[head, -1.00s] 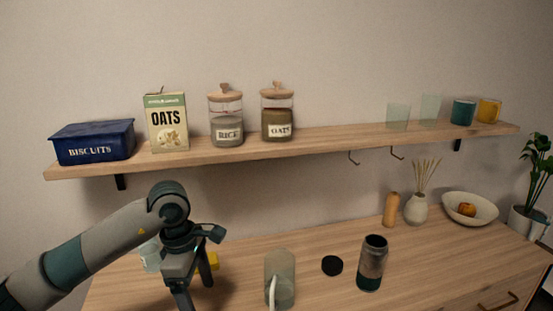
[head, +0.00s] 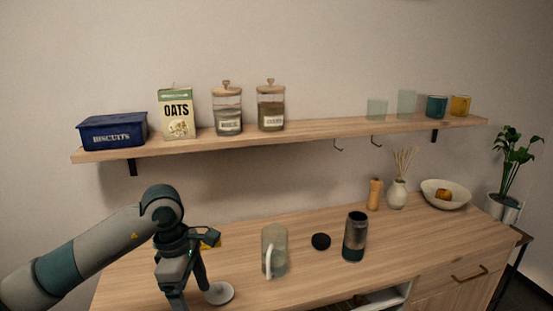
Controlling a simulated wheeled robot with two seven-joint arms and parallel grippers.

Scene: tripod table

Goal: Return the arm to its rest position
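My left arm comes in from the left in the head view. Its gripper (head: 189,291) points down over the left part of the wooden counter (head: 330,279). The two dark fingers are spread apart with nothing visible between them. A pale round disc (head: 220,293) lies on the counter just right of the fingers. My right gripper is not in view.
A glass mug (head: 274,252), black lid (head: 321,241) and dark canister (head: 355,237) stand right of the gripper. The wall shelf (head: 330,128) overhangs behind, bearing a biscuit tin (head: 113,131), oats box (head: 177,113) and jars. A bowl (head: 445,195) is far right.

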